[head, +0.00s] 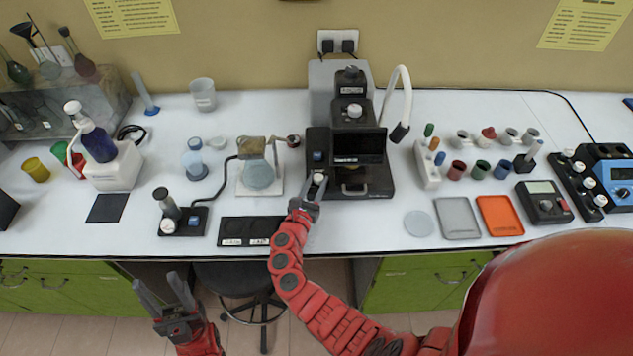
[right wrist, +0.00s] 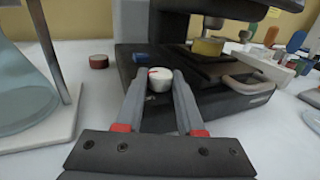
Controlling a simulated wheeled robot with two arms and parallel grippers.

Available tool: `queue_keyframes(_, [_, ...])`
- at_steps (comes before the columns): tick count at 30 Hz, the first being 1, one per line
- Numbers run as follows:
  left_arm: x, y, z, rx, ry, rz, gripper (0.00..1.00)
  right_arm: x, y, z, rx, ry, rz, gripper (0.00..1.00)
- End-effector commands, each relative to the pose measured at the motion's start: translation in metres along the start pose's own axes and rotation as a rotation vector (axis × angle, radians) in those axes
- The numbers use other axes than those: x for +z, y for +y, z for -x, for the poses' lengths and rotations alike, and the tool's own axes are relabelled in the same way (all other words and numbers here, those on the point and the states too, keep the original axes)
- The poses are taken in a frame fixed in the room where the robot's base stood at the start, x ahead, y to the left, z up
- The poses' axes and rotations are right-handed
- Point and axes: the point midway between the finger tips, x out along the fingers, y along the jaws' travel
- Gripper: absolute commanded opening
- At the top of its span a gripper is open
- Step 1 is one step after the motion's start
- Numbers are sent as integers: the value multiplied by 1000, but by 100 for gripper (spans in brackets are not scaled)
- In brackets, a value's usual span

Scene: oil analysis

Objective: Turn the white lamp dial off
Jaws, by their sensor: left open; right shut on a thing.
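The white lamp dial (right wrist: 160,79) is a small round knob with a red mark on top, on the front left part of the black instrument's base (head: 372,184). My right gripper (head: 316,183) reaches it from the front and is shut on it. In the right wrist view my right gripper's fingers (right wrist: 159,86) stand one on each side of the dial. In the head view the dial is mostly hidden between the fingertips. My left gripper (head: 163,296) is open and empty, low in front of the bench at the left.
A flask (head: 257,173) on a white stand is left of the instrument. A black flat plate (head: 250,231) lies left of my right forearm. A round clear disc (head: 419,224), a grey tray (head: 457,218) and an orange tray (head: 500,215) lie to the right. A stool (head: 232,277) stands below the bench.

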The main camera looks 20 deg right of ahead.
Motion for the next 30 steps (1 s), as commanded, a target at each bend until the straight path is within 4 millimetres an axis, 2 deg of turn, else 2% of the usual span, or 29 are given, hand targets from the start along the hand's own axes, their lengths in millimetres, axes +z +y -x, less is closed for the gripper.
queue_keyframes(9, [-2,0,-11,0,0,0,50,1,-4,0,181,-2,6,0])
queue_keyframes(14, [-1,0,-7,0,0,0,50,-1,-6,0,316,-4,6,0])
queue_keyframes(30, [8,2,44,0,0,0,50,-5,-8,-2,677,-2,4,0])
